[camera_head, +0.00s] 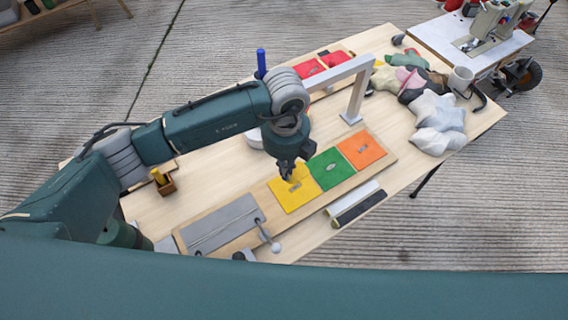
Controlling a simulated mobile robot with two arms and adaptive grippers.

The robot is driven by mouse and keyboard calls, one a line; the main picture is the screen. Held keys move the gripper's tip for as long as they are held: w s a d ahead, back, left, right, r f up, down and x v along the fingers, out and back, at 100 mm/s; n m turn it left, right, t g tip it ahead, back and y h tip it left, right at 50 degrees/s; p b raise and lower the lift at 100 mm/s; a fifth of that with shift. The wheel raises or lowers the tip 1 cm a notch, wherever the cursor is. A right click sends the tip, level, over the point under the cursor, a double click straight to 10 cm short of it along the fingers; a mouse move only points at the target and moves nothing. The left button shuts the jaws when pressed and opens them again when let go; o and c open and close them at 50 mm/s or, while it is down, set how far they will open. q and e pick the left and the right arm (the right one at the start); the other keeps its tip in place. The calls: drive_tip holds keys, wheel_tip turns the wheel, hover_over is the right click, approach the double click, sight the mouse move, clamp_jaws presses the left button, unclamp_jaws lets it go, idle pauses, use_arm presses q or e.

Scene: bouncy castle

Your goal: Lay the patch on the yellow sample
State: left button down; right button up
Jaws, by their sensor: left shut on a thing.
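The yellow sample (294,198) lies flat on a wooden board, at the left end of a row with a green sample (330,168) and an orange sample (361,150). The gripper hides the sample's far edge. My right gripper is out of view.
A grey panel (222,225) lies left of the samples. A light metal arch (357,92) stands behind them, with red pieces (309,68) beyond.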

use_arm(q)
wheel_tip(320, 180, down, 6)
drive_tip(key=b, duration=0.4)
drive_tip(key=shift+f, duration=0.2)
drive_tip(key=shift+f+b, duration=0.8)
drive_tip(key=shift+f, duration=0.1)
drive_tip(key=shift+f+b, duration=0.3)
drive_tip(key=shift+b, duration=0.1)
idle(0.5)
drive_tip(key=c, duration=1.2)
unclamp_jaws()
